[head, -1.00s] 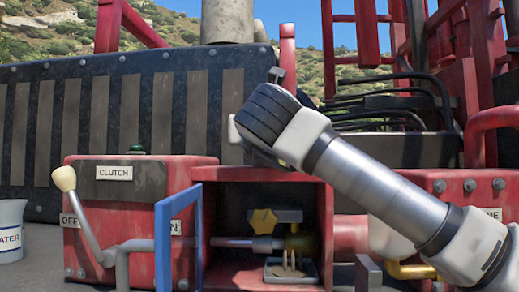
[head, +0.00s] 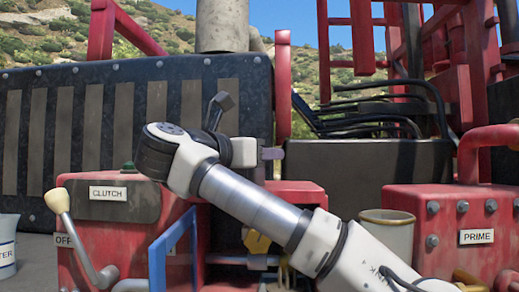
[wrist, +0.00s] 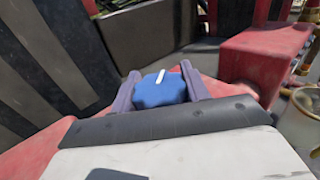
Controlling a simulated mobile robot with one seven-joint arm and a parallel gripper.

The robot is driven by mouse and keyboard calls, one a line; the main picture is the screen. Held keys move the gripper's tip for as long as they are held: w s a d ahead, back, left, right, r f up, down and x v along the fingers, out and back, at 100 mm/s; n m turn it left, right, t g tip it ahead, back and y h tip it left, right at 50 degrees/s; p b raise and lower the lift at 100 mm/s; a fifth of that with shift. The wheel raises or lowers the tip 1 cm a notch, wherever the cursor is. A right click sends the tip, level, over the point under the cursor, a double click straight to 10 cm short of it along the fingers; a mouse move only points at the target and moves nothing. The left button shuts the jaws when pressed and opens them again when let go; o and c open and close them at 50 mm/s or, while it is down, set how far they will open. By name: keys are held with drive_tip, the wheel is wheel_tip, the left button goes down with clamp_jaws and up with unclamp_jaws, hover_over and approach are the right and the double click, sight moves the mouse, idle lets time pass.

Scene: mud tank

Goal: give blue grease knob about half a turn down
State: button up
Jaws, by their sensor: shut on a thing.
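The blue grease knob (wrist: 160,92) shows in the middle of the wrist view, with a short white mark on its top pointing up and slightly right. My gripper (wrist: 160,80) is shut on it, one purple-grey finger on its left and one on its right. In the head view my gripper (head: 270,155) is above the red housing, right of the clutch box, with a purple-grey fingertip showing at its right end. The knob is hidden there.
The red clutch box (head: 85,250), its white-knobbed lever (head: 75,232) and a blue panel (head: 174,255) stand left. A yellow knob (head: 257,242) is partly behind my arm. A cup (head: 387,228) and the red PRIME box (head: 452,225) stand right.

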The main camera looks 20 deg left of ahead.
drive_tip(key=shift+h, duration=0.3)
drive_tip(key=o, duration=1)
wheel_tip(320, 180, up, 20)
drive_tip(key=p, duration=1.4)
drive_tip(key=shift+p, duration=0.35)
